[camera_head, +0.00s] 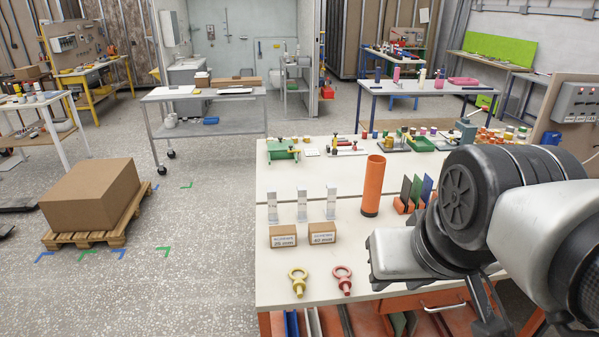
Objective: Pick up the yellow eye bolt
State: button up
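The yellow eye bolt (298,283) lies near the front edge of the white workbench (330,292), left of a red eye bolt (342,281). Its ring points away from me and its shank points towards the front edge. Nothing touches it. My arm fills the right side of the view. The dark parts of my gripper (487,310) hang below the arm at the bench's front edge, well right of the yellow eye bolt and apart from it. The fingertips are cut off or hidden, so their opening does not show.
Two small cardboard boxes (283,236) stand behind the eye bolts, with clear upright holders (301,205) behind them. An orange tube (373,186) stands upright near a rack of coloured plates (413,194). A pallet box (90,192) sits on the floor.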

aim_at(298, 286)
jog(key=i+j+u, duration=0.2)
jog(key=j, duration=0.15)
jog(key=i+u, duration=0.2)
jog(key=u, duration=0.35)
